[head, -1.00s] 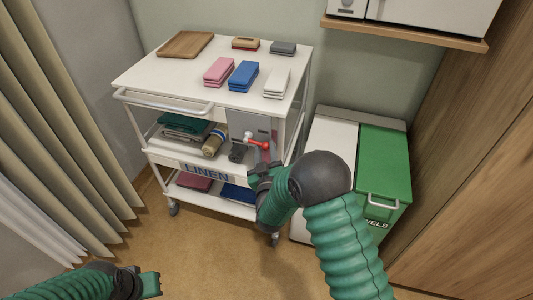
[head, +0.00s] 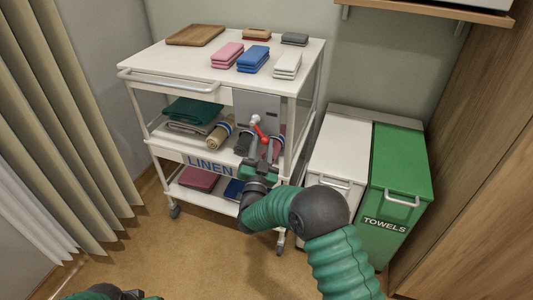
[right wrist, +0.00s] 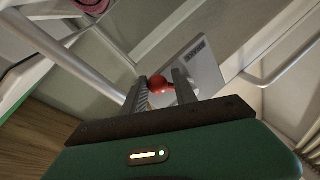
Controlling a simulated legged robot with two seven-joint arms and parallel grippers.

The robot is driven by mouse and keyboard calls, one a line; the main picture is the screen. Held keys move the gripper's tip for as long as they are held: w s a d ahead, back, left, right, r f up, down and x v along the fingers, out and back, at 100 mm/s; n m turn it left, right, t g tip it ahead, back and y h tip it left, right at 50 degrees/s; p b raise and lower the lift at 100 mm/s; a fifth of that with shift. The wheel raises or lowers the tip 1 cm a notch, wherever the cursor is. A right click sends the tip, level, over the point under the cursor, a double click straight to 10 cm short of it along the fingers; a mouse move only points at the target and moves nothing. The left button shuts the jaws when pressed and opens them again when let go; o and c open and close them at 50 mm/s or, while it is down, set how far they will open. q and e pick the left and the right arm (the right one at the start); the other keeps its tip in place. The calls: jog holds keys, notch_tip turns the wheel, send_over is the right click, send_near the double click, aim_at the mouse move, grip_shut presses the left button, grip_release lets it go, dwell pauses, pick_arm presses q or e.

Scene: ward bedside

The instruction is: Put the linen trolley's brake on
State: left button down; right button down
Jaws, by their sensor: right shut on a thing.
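The linen trolley (head: 137,76) is a white cart with a LINEN label on its front. On a grey plate (head: 258,103) at its right front is the brake lever (head: 262,132), with a pale pivot and a red handle slanting down to the right. My right gripper (head: 260,146) is shut on the red handle end. In the right wrist view the red knob (right wrist: 158,84) shows between the fingers of the right gripper (right wrist: 162,88). My left gripper (head: 137,296) is cut off at the bottom edge of the head view, its fingers barely visible.
A rolled towel (head: 219,134) lies just left of the gripper. A white bin and a green TOWELS bin (head: 398,170) stand at the right. A curtain hangs at the left.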

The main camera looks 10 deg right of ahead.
jog(key=a+m+h+b, duration=0.1)
jog(key=m+b, duration=0.1)
jog(key=m, duration=0.1)
jog(key=w+a+m+h+b, duration=0.1)
jog(key=m+h+b, duration=0.1)
jog(key=m, duration=0.2)
jog(key=w+a+m+g+h+b, duration=0.1)
jog(key=m+b, duration=0.1)
jog(key=m, duration=0.1)
jog(key=shift+w+a+f+h+b, duration=0.1)
jog(key=shift+f+h+b, duration=0.2)
jog(key=shift+f+h, duration=0.1)
jog(key=shift+r+m, duration=0.15)
jog(key=shift+m, duration=0.25)
jog(key=c, duration=1.3)
grip_release()
jog(key=o, duration=0.4)
jog(key=shift+r, duration=0.1)
jog(key=shift+a, duration=0.1)
